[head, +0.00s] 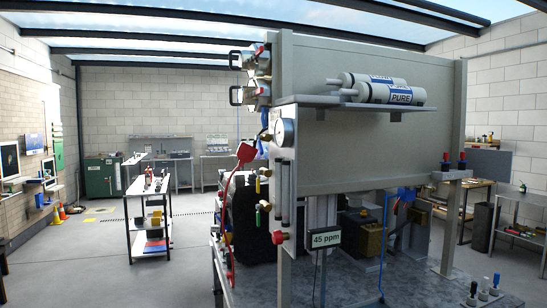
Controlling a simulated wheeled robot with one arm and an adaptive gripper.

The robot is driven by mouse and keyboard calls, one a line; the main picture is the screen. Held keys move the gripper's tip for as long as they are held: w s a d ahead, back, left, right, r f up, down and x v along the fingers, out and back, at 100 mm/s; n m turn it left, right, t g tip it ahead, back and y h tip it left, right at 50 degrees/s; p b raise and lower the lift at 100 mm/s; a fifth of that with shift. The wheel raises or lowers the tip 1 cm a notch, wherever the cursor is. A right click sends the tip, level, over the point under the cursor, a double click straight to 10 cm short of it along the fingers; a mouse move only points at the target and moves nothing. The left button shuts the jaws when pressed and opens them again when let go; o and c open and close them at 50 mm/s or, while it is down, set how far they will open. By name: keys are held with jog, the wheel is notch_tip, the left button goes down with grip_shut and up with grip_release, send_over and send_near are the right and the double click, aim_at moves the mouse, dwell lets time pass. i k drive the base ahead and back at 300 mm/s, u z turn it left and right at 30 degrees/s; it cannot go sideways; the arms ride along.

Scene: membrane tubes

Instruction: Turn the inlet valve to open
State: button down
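A grey upright panel rig (360,150) stands at the right of the head view. Several valves and fittings sit along its left edge: a large red handle (246,153), a blue lever (261,147), a green lever (258,216) and a red knob (278,237). No readable label shows which one is the inlet valve, and I cannot tell its setting. A round gauge (284,133) is beside the blue lever. A small display (326,239) reads 45 ppm. Two white membrane tubes (390,93), one marked PURE, lie on a shelf on the panel. My gripper is not in view.
The rig stands on a grey bench top (350,285) with tubing, red and blue hoses. A white shelf cart (150,215) stands to the left. The floor (90,270) between is clear. A green cabinet (100,177) is at the back, with metal tables at right.

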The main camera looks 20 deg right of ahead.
aim_at(258, 138)
jog(key=u, duration=0.65)
jog(key=i, duration=0.55)
jog(key=u, duration=0.9)
jog(key=i, duration=0.7)
jog(key=z, duration=0.05)
